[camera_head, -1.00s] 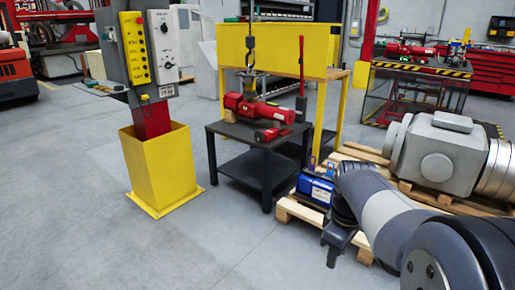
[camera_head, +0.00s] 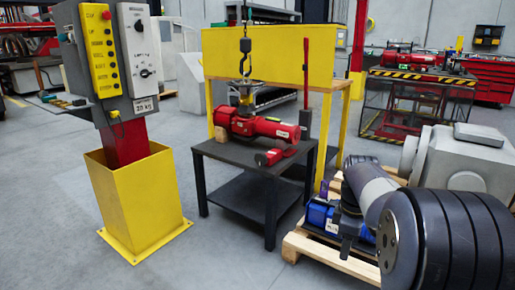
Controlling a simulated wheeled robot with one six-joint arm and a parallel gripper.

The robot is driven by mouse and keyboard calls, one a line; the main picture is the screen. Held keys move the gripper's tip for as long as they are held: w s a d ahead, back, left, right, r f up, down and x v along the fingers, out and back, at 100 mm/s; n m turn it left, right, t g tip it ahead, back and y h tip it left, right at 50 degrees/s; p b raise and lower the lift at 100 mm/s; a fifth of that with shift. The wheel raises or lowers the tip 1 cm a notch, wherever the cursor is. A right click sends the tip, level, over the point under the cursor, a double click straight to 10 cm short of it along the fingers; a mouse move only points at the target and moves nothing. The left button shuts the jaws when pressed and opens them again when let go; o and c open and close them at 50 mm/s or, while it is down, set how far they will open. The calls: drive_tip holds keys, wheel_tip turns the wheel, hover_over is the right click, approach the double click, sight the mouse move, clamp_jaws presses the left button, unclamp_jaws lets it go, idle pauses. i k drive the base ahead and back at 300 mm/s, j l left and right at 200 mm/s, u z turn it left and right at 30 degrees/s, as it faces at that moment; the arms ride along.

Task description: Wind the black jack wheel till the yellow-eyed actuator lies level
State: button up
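A red actuator (camera_head: 262,126) lies on the black table (camera_head: 215,150), its right end a little lower than its left in the picture. Yellowish lifting hardware (camera_head: 243,92) sits on top of its left part, under a dark hook (camera_head: 245,46) on a chain. A smaller red piece (camera_head: 270,157) lies at the table's front edge. I cannot make out a black jack wheel for certain. My gripper (camera_head: 346,240) is at the dark end of my arm, right of the table and in front of a blue box; its fingers are too unclear to read, and it is apart from the actuator.
A yellow pedestal (camera_head: 140,205) carries a control box (camera_head: 110,50) at left. The blue box (camera_head: 320,213) stands on a wooden pallet (camera_head: 325,257) beside a large grey machine (camera_head: 465,160). A yellow-fronted bench (camera_head: 270,55) stands behind the table. Floor before the table is clear.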

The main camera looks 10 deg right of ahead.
sight(261, 159)
drive_tip(key=i+j, duration=0.2)
drive_tip(key=i, duration=0.3)
drive_tip(key=i+j+z, duration=0.1)
drive_tip(key=i, duration=0.4)
drive_tip(key=i+j, duration=0.35)
drive_tip(key=i, duration=0.15)
drive_tip(key=i+j+z, duration=0.1)
drive_tip(key=i, duration=0.4)
drive_tip(key=i+j, duration=0.4)
drive_tip(key=i+z, duration=0.05)
drive_tip(key=i, duration=0.05)
